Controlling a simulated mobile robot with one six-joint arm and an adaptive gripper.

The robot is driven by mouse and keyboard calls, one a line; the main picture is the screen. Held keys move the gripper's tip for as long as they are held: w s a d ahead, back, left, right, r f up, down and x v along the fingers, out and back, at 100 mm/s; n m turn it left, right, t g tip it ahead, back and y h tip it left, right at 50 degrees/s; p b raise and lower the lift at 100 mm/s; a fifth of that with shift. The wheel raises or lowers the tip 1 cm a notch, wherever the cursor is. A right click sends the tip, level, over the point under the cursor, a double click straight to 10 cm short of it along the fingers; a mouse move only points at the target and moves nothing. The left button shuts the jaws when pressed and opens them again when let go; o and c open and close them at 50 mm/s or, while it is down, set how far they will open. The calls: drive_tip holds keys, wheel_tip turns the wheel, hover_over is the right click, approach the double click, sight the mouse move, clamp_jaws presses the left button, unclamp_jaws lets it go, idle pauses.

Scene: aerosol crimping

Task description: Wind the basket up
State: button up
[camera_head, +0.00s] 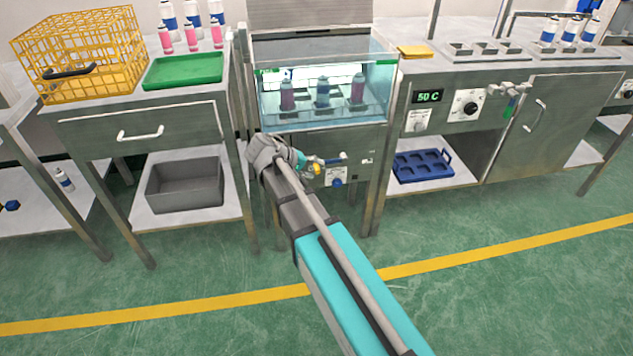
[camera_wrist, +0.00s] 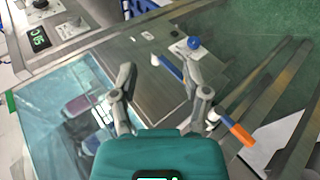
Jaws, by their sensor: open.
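The glass-fronted bath (camera_head: 300,118) holds several cans, pink and blue, standing in a rack-like basket (camera_head: 338,112) behind the glass. On the steel front below are a blue knob (camera_head: 337,183), a pale bar with a blue end (camera_head: 333,160) and a yellow-orange grip (camera_head: 315,168). My gripper (camera_wrist: 160,72) is open in front of this panel. In the wrist view the blue-ended bar (camera_wrist: 171,69) shows between its fingers, the orange grip (camera_wrist: 240,133) beyond the right finger, and the blue knob (camera_wrist: 194,43) ahead. I cannot tell whether a finger touches the bar.
A yellow wire crate (camera_head: 85,50) and a green tray (camera_head: 183,70) stand on the left bench. A grey bin (camera_head: 185,186) is below. A temperature panel (camera_head: 428,97) and a blue rack (camera_head: 420,166) are right. The green floor in front is clear.

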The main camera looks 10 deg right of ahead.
sight(317, 167)
drive_tip(key=w+a+f+n+t+h+b, duration=0.1)
drive_tip(key=w+a+f+t+h+b, duration=0.2)
drive_tip(key=w+a+f+b, duration=0.4)
drive_tip(key=shift+w+a+f+h+b, duration=0.15)
drive_tip(key=shift+a+f+h+b, duration=0.55)
drive_tip(key=shift+b, duration=2.9)
drive_tip(key=shift+a, duration=0.1)
drive_tip(key=b+x, duration=0.3)
drive_tip(key=x, duration=1)
drive_tip(key=shift+w+d+f, duration=0.1)
drive_tip(key=shift+w+d, duration=0.15)
drive_tip(key=shift+w, duration=0.1)
clamp_jaws()
